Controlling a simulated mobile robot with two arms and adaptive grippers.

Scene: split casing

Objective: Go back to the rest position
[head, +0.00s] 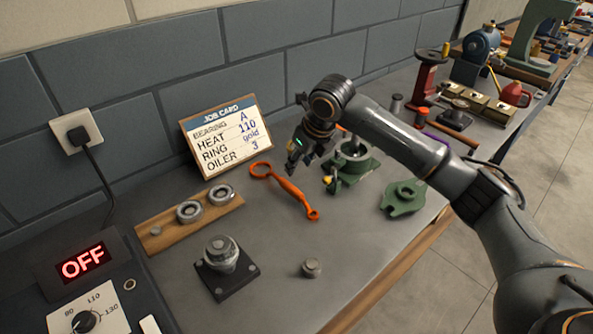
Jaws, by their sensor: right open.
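My right arm reaches in from the right edge over the bench. Its gripper (298,155) is open and points down above the bench, just left of the green casing base (357,163). No object shows between its fingers. An orange wrench (290,188) lies on the bench just below and left of the gripper; I cannot tell the exact height between them. The green casing cover (403,197) lies apart on the bench to the right. My left gripper is not in view.
A job card (221,136) leans against the wall. Two bearings lie on a wooden board (165,236). A black-based post (225,265), a small grey cylinder (311,268) and a heater unit (85,300) reading OFF stand nearer. The front middle of the bench (275,295) is mostly clear.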

